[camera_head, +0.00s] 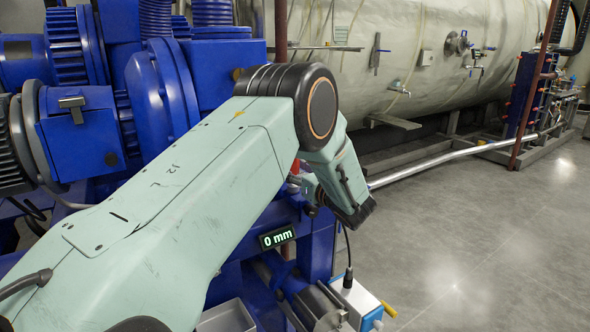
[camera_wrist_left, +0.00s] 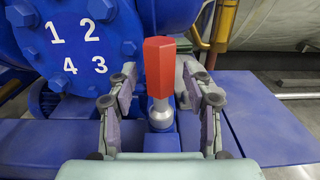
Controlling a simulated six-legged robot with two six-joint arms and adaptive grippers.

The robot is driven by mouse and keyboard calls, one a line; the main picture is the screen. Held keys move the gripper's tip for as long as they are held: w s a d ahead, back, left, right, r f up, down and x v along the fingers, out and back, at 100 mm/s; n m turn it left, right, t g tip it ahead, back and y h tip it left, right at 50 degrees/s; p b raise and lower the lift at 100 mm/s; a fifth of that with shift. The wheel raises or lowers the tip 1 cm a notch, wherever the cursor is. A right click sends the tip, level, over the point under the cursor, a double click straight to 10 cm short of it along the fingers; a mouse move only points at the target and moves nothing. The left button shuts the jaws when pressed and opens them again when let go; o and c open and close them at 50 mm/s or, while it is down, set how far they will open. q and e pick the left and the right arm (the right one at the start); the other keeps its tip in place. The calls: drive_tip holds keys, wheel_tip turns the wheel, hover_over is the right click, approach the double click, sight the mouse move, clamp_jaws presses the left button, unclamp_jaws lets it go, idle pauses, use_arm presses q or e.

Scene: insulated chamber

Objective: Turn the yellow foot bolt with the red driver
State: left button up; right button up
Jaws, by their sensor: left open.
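The red driver (camera_wrist_left: 160,66) stands upright in the left wrist view, its grey metal lower part (camera_wrist_left: 161,112) in a round fitting on blue metal. My left gripper (camera_wrist_left: 159,78) is open, with one finger on each side of the driver. Gaps show between the fingers and the red handle. In the head view, a small red patch of the driver (camera_head: 295,167) shows beside my left wrist, which hides most of the gripper. A small yellow piece (camera_head: 388,309) shows low in the head view; I cannot tell whether it is the foot bolt. My right gripper is not in view.
A blue flange (camera_wrist_left: 80,45) marked 1 to 4 stands behind the driver at left. A display (camera_head: 277,237) reads 0 mm. A white and blue box (camera_head: 355,298) with a cable sits below my wrist. Blue machinery crowds the left; open floor (camera_head: 470,240) lies right.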

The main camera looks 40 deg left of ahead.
use_arm(q)
drive_tip(key=v, duration=1.2)
drive_tip(key=shift+c, duration=1.4)
